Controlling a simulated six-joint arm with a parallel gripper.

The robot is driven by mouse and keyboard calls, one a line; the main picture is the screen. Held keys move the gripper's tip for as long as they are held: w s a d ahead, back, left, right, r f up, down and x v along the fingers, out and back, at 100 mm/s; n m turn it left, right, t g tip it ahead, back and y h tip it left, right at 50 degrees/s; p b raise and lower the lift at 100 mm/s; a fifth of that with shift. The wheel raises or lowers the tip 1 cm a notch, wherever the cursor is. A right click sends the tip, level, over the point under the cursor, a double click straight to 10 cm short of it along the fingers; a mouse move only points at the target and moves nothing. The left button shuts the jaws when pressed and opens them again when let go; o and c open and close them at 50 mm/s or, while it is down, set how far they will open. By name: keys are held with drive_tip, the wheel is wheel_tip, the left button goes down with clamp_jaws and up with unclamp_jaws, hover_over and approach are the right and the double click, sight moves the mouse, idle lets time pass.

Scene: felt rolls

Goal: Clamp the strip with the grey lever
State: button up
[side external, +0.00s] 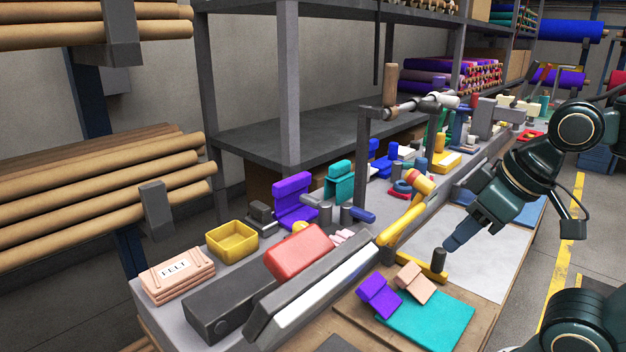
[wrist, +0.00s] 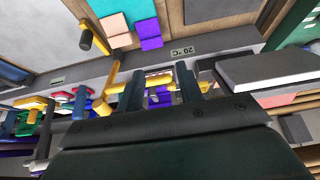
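A yellow lever arm (side external: 418,262) with an upright dark grey knob (side external: 439,260) stands at the work surface's edge. A teal felt piece (side external: 435,320) lies on the board near a purple piece (side external: 379,297) and a peach piece (side external: 415,284). I cannot tell which piece is the strip.
A second yellow bar (side external: 402,221) runs along the bench edge. A red block (side external: 300,252), yellow tray (side external: 232,241) and felt stack (side external: 177,276) crowd the near left.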

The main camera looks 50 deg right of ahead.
drive_tip(key=shift+o, duration=1)
drive_tip(key=w+d+r, duration=0.1)
drive_tip(key=w+r, duration=0.2)
drive_tip(key=w, duration=0.5)
drive_tip(key=w+d+r, duration=0.1)
drive_tip(key=w+r, duration=0.2)
drive_tip(key=w, duration=0.5)
drive_tip(key=g, duration=0.1)
approach(309, 196)
drive_tip(key=v, duration=0.5)
drive_tip(key=shift+f, duration=0.1)
drive_tip(key=x, duration=1.3)
drive_tip(key=shift+f, duration=0.2)
